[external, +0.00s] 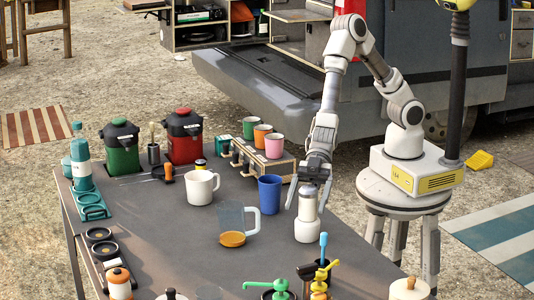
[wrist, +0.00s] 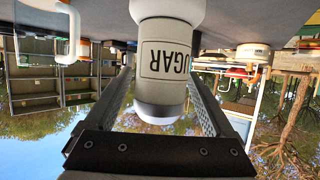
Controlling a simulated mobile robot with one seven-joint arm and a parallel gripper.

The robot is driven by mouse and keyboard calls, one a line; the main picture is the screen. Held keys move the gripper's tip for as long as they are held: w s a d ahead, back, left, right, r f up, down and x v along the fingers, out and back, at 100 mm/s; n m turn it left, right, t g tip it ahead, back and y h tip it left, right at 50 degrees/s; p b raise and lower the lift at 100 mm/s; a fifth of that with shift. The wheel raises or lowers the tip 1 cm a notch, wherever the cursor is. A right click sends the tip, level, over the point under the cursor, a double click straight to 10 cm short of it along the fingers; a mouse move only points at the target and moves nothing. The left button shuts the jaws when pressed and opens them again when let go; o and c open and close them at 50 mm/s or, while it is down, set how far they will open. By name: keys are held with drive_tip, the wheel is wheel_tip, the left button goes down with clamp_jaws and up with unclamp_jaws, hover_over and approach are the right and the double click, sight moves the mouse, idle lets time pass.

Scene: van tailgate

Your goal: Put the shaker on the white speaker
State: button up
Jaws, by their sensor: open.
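The shaker (external: 308,205), a pale cylinder with a silver cap, stands upright on the white speaker (external: 307,231), a short round body near the table's right edge. In the wrist view, which is upside down, the shaker (wrist: 165,62) shows a label reading "UGAR", and the white rounded speaker (wrist: 168,9) is at its base. My gripper (external: 309,190) comes down from above around the shaker's upper part. In the wrist view, my gripper's fingers (wrist: 163,75) are apart on both sides of the shaker, with gaps visible. The gripper partly hides the shaker's top in the external view.
A blue cup (external: 269,194), a clear mug (external: 232,222) and a white mug (external: 201,187) stand left of the speaker. Pump bottles (external: 320,284) stand in front. A wooden box (external: 256,160) with cups is behind. The table's middle left (external: 160,235) is clear.

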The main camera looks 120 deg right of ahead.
drive_tip(key=p+v, duration=0.2)
drive_tip(key=v, duration=0.9)
drive_tip(key=shift+d, duration=0.15)
